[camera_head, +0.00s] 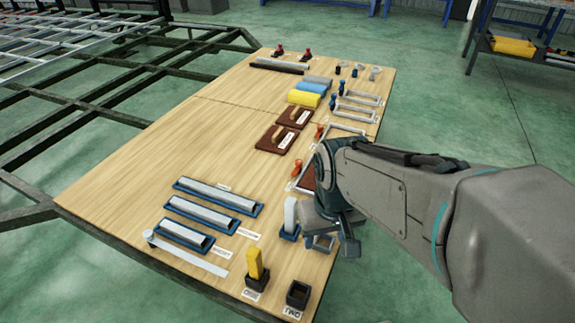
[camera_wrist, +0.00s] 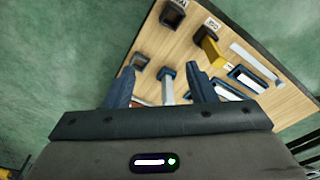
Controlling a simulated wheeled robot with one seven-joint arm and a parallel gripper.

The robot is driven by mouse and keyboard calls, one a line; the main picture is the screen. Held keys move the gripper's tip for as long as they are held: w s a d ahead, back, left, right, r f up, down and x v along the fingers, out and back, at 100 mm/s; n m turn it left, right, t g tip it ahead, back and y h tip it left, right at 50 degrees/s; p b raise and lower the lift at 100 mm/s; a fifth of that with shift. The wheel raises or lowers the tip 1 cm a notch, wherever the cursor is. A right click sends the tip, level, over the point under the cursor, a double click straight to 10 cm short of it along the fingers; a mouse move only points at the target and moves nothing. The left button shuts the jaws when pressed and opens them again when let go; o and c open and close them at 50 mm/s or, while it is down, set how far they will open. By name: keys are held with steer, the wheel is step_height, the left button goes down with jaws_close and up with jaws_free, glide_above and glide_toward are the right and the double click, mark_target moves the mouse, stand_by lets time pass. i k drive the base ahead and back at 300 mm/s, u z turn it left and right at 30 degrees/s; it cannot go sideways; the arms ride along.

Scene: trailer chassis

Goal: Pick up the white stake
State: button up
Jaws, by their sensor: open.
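The white stake (camera_head: 290,212) stands upright in a blue holder (camera_head: 289,233) near the front right of the wooden table. In the wrist view the white stake (camera_wrist: 168,92) shows between my two blue fingers, with its blue holder beyond it. My gripper (camera_head: 332,235) is open and empty, just right of the stake in the head view. In the wrist view the gap between my fingertips (camera_wrist: 160,71) lines up with the stake. I cannot tell how far the stake is from the fingers.
An empty square holder (camera_head: 320,243) stands close by, partly under my gripper. A yellow stake (camera_head: 255,264) in a black holder and an empty black holder (camera_head: 298,294) are nearer the front edge. Blue trays with grey bars (camera_head: 217,194) lie left. The table's middle is clear.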

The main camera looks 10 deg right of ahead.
mark_target(290, 205)
steer(key=z, duration=1.4)
steer(key=i, duration=0.65)
steer(key=u, duration=2.55)
